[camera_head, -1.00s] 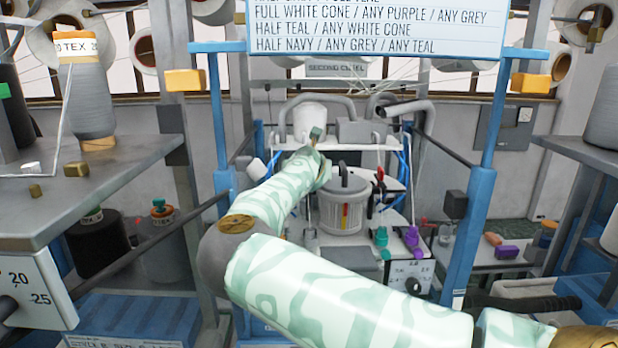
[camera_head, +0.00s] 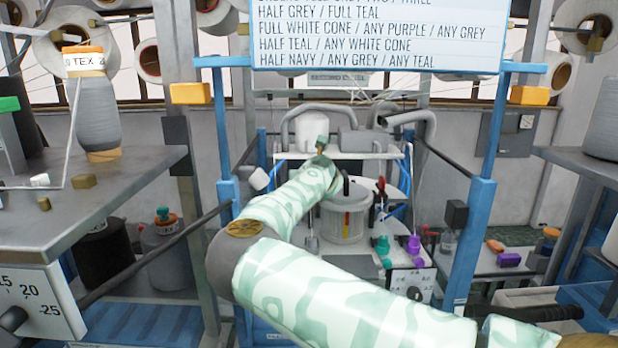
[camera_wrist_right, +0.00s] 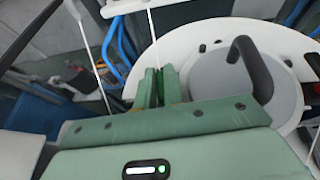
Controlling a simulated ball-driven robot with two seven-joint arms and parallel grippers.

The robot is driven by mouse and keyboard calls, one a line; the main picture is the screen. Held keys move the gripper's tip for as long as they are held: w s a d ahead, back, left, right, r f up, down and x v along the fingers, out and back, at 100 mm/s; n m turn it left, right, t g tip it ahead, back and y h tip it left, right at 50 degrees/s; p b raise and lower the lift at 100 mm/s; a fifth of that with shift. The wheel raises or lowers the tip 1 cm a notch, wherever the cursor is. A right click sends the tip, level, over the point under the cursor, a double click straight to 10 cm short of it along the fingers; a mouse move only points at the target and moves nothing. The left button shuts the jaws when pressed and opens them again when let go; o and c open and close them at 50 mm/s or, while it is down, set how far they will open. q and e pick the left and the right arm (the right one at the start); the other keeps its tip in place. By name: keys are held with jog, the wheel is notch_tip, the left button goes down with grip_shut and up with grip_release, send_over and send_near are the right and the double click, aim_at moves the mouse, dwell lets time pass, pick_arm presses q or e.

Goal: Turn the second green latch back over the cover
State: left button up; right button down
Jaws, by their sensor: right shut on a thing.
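The grey round cover (camera_wrist_right: 248,82) with its dark curved handle (camera_wrist_right: 250,65) lies right of my right gripper in the wrist view. In the head view the light grey pot (camera_head: 344,224) stands at the centre, its top partly hidden by my right forearm. My right gripper (camera_wrist_right: 157,88) has its green fingers close together at the left edge of the cover. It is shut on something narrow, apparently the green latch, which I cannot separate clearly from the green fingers. In the head view the fingertips are hidden. My left gripper is not in view.
Blue posts (camera_head: 470,240) flank the station. A grey table (camera_head: 90,195) with a yarn cone (camera_head: 97,110) is at the left.

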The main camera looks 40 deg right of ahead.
jog(key=n+t+y+p, duration=0.2)
jog(key=n+y+p, duration=0.2)
jog(key=shift+y, duration=0.4)
jog(key=shift+f+n+y+p, duration=0.1)
jog(key=shift+n+y+p, duration=0.65)
jog(key=shift+n+y, duration=0.3)
jog(key=shift+f, duration=0.1)
jog(key=c, duration=1.7)
grip_release()
jog(key=shift+c, duration=0.2)
jog(key=shift+o, duration=1.2)
jog(key=shift+w, duration=0.1)
jog(key=b+v, duration=0.3)
jog(key=v, duration=1.3)
jog(key=shift+s, duration=0.25)
